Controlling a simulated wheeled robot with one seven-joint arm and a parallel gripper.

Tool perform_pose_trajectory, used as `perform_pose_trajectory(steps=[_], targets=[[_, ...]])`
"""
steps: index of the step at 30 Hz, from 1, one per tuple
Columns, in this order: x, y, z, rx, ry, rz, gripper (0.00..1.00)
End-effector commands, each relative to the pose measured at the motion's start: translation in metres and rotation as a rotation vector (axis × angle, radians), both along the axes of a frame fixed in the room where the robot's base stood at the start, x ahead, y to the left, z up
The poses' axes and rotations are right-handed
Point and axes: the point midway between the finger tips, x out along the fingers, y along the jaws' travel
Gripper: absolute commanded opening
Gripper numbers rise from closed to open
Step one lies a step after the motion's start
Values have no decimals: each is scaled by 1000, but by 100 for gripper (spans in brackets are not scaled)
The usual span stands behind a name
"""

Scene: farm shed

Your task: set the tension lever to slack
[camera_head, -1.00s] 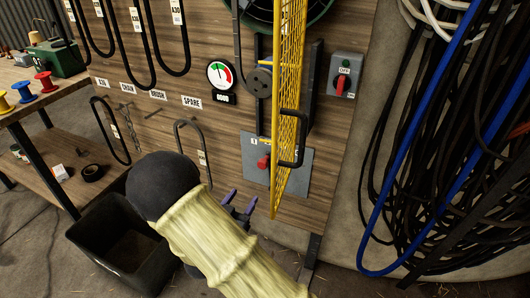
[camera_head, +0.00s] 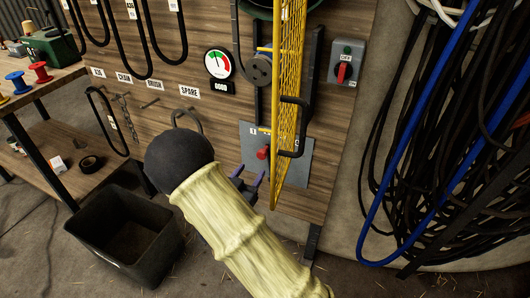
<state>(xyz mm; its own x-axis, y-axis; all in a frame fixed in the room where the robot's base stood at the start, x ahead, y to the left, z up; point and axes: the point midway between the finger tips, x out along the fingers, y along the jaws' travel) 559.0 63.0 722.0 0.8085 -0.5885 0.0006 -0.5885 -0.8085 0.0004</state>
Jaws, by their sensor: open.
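The tension lever, with a red knob (camera_head: 263,152), sits on a grey metal plate (camera_head: 300,170) low on the wooden board. The yellow mesh guard (camera_head: 287,95) stands out edge-on from the board, just right of the knob, with a black handle (camera_head: 299,127). My gripper (camera_head: 248,181) is open, its purple fingertips just below the red knob, with a visible gap. My arm in its pale yellow sleeve hides most of the gripper body. Lettering on the plate is too small to read fully.
A gauge (camera_head: 218,64) and a pulley (camera_head: 259,70) are above the plate. A red rotary switch (camera_head: 344,72) is at the right. Black and blue hoses (camera_head: 440,150) hang at far right. A black bin (camera_head: 122,235) stands on the floor at left, beside a workbench (camera_head: 40,80).

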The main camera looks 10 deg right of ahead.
Motion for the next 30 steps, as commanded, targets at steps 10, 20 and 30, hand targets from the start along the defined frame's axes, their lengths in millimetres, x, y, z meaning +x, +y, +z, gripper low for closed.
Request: perform_pose_trajectory(steps=[10, 20, 30], targets=[[50, -38, -1, 0, -1, -3, 52], [89, -65, -1, 1, -2, -1, 52], [94, -68, 0, 1, 1, 0, 52]])
